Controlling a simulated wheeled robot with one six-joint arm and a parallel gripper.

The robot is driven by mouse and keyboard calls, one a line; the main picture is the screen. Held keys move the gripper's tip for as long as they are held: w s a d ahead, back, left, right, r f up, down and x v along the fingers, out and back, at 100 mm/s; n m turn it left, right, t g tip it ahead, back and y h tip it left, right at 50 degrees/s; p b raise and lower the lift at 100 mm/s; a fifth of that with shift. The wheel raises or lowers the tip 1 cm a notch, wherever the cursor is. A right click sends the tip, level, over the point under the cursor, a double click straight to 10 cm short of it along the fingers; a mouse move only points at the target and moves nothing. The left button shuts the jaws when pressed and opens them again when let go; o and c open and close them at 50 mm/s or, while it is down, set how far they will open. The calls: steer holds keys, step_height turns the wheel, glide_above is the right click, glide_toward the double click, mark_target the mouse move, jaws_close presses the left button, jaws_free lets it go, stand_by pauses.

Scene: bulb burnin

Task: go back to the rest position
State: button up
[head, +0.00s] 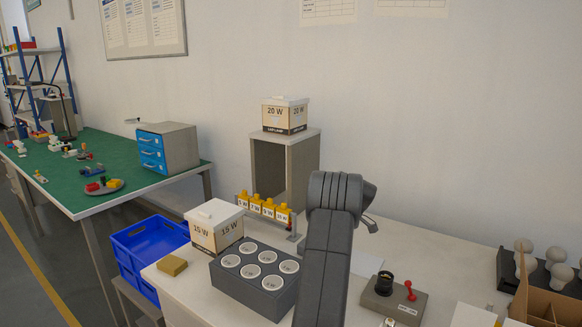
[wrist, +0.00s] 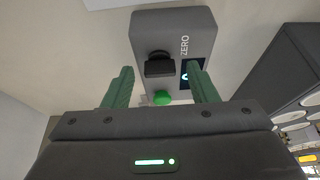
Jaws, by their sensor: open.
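My gripper (wrist: 160,70) shows in the wrist view with its two green fingers spread apart and nothing between them. Beyond the fingertips is a grey device (wrist: 192,35) marked ZERO, with a black part (wrist: 158,65), a green button (wrist: 162,98) and a small display. I cannot tell the distance between the fingers and the device. In the head view my dark grey arm rises in front of the white table (head: 205,300), and my gripper cannot be made out there.
A grey block with several round white cups (head: 272,283) stands left of my arm. A tester with a red lever (head: 410,291) and an open carton (head: 540,305) are on the right. Behind are a shelf box (head: 310,160) and yellow labelled holders (head: 268,208). A blue crate (head: 150,240) sits lower left.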

steer(key=v, duration=1.4)
steer(key=x, duration=1.4)
steer(key=shift+m, duration=0.3)
steer(key=shift+s+a+r+m+t+h, duration=0.1)
steer(key=shift+m+t+h, duration=0.2)
steer(key=shift+m, duration=0.6)
steer(key=m+h+p, duration=0.1)
steer(key=m, duration=0.1)
steer(key=shift+m+t, duration=0.3)
steer(key=shift+m, duration=0.1)
steer(key=m+h+p, duration=0.1)
steer(key=m+p, duration=0.1)
steer(key=m, duration=0.1)
steer(key=shift+a+m+t, duration=0.15)
steer(key=shift+m+t, duration=0.15)
steer(key=shift+m, duration=0.1)
steer(key=shift+a+m+h+p, duration=0.1)
steer(key=shift+m+h+p, duration=0.75)
steer(key=shift+m, duration=1.25)
steer(key=shift+a+m+h+p, duration=0.15)
steer(key=shift+m+h, duration=0.3)
steer(key=shift+m, duration=0.65)
steer(key=shift+d+m+h+p, duration=0.15)
steer(key=shift+m+h, duration=0.25)
steer(key=shift+m, duration=0.7)
